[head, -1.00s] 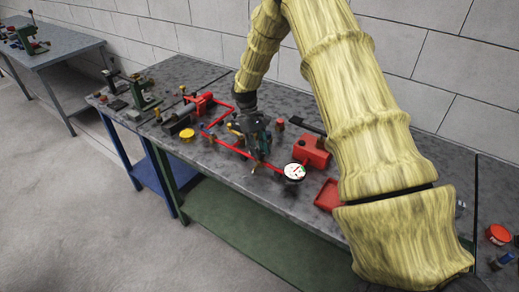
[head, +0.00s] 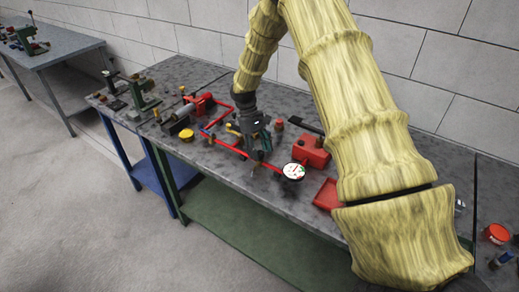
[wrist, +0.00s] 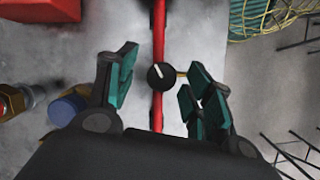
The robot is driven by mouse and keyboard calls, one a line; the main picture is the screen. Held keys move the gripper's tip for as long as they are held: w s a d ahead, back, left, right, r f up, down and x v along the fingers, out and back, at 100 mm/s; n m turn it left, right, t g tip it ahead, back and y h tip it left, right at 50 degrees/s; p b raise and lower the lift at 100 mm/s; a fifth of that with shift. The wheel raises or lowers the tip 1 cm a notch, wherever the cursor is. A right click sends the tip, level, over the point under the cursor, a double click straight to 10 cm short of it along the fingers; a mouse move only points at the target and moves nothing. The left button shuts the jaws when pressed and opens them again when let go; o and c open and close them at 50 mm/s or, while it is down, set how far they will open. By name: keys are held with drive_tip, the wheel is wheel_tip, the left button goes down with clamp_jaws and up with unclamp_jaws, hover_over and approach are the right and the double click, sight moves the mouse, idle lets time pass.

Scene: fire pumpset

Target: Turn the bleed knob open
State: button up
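The bleed knob (wrist: 161,77) is a small round black knob with a white pointer mark, on or beside a thin red pipe (wrist: 158,30) in the wrist view. The white mark tilts a little to the upper left. My gripper (wrist: 160,72) is open, with one teal-padded finger to the left of the knob and one to the right. Gaps show between the knob and both fingers, clearer on the left. In the head view my gripper (head: 258,158) points down over the red pipework on the bench; the knob cannot be made out there.
A white-faced gauge (head: 293,171) stands right of my gripper, with a red box (head: 308,151) behind it and a red tray (head: 327,195) nearby. A yellow cap (head: 187,135) is to the left. A blue-capped fitting (wrist: 68,109) sits close to the left finger.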

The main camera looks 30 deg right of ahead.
drive_tip(key=shift+w+a, duration=0.15)
drive_tip(key=v, duration=1.2)
idle(0.3)
